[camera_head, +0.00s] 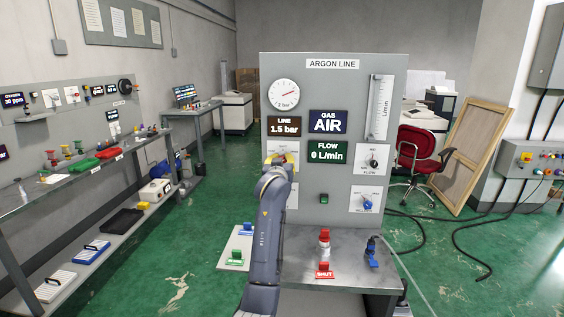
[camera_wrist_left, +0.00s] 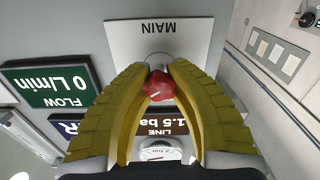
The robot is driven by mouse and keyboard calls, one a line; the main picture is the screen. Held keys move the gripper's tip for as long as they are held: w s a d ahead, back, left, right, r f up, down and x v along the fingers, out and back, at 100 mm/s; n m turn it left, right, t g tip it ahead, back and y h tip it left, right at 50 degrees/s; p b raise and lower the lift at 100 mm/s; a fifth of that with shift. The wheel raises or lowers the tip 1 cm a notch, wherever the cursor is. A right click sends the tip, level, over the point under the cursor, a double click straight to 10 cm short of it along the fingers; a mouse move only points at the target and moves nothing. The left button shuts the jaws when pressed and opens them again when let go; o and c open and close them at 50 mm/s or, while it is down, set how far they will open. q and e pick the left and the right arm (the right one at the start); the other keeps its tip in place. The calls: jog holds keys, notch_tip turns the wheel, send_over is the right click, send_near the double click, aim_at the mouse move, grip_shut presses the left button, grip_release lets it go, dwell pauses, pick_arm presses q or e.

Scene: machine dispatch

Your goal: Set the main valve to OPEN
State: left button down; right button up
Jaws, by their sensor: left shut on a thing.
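The main valve is a red knob (camera_wrist_left: 159,85) below a white plate marked MAIN (camera_wrist_left: 160,35), as the left wrist view shows it upside down. My left gripper (camera_wrist_left: 159,92) has its two yellow fingers shut on the knob, one on each side. In the head view my left gripper (camera_head: 279,162) is at the ARGON LINE panel (camera_head: 345,218), and my arm covers most of the valve and its position marks. I cannot tell which position the knob points to. My right gripper is not in view.
The panel shows LINE 1.5 bar (camera_head: 285,126), GAS AIR (camera_head: 328,121) and FLOW 0 L/min (camera_head: 327,152). A flow knob (camera_head: 373,162) and a blue selector (camera_head: 367,204) are on its right.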

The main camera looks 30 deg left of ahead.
pick_arm(q)
jog(key=shift+f, duration=0.2)
jog(key=c, duration=1.1)
grip_release()
jog(key=shift+r, duration=0.15)
jog(key=shift+o, duration=0.2)
jog(key=v, duration=1.2)
